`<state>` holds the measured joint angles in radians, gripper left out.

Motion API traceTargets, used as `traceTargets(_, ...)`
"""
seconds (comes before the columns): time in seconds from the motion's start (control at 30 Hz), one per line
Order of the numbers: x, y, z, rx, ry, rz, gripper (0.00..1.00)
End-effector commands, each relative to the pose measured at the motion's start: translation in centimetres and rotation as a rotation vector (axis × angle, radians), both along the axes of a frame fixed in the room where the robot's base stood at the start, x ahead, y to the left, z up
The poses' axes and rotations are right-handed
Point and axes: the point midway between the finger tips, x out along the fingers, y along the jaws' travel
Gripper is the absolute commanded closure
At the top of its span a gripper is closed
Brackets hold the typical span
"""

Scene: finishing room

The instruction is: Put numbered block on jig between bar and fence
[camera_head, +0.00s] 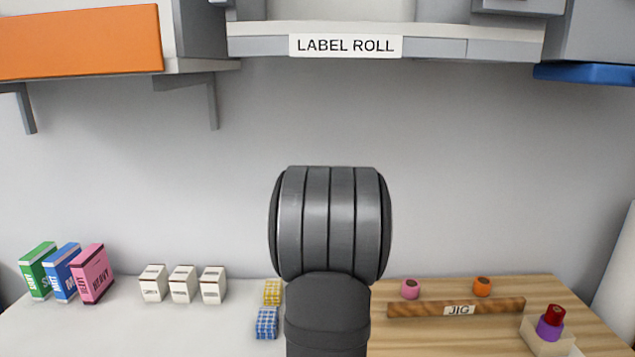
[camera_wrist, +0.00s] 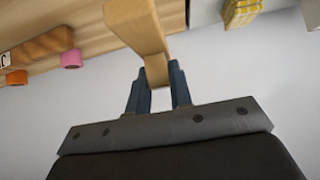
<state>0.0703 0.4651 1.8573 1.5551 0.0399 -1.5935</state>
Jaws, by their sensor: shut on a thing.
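In the wrist view my gripper (camera_wrist: 160,72) is shut on a pale wooden piece (camera_wrist: 140,28), held between its two blue-grey fingers. No number shows on the side I see, so I cannot tell if it is the numbered block. In the head view my dark arm hides the gripper and this piece. A brown wooden strip labelled JIG (camera_head: 420,308) lies on the light wooden board (camera_head: 410,344) at right. It also shows in the wrist view (camera_wrist: 45,44). I cannot tell whether this strip is bar or fence.
A pink cylinder (camera_head: 410,289) and an orange one (camera_head: 482,287) stand behind the strip. A pale block (camera_head: 553,344) with purple and red pieces stands at right. Yellow (camera_head: 272,292) and blue (camera_head: 266,323) patterned blocks, white boxes (camera_head: 183,285) and coloured boxes (camera_head: 92,274) stand left.

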Motion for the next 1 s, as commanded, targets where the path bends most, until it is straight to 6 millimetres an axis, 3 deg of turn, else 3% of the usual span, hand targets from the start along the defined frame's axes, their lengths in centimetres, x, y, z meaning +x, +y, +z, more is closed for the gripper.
traceTargets(0.1, -0.4, 1.7, -0.1, 0.005, 0.007, -0.114, 1.00)
traceTargets(0.3, -1.5, 3.1, -0.4, 0.007, 0.027, -0.249, 1.00)
traceTargets(0.63, -1.8, 2.8, -0.5, 0.006, 0.034, -0.298, 1.00)
traceTargets(0.77, -1.5, 0.0, -0.6, 0.007, 0.033, -0.353, 1.00)
traceTargets(0.87, -1.4, -3.8, -0.7, 0.008, 0.032, -0.431, 1.00)
traceTargets(1.0, -1.7, -10.5, -0.8, 0.011, 0.030, -0.571, 1.00)
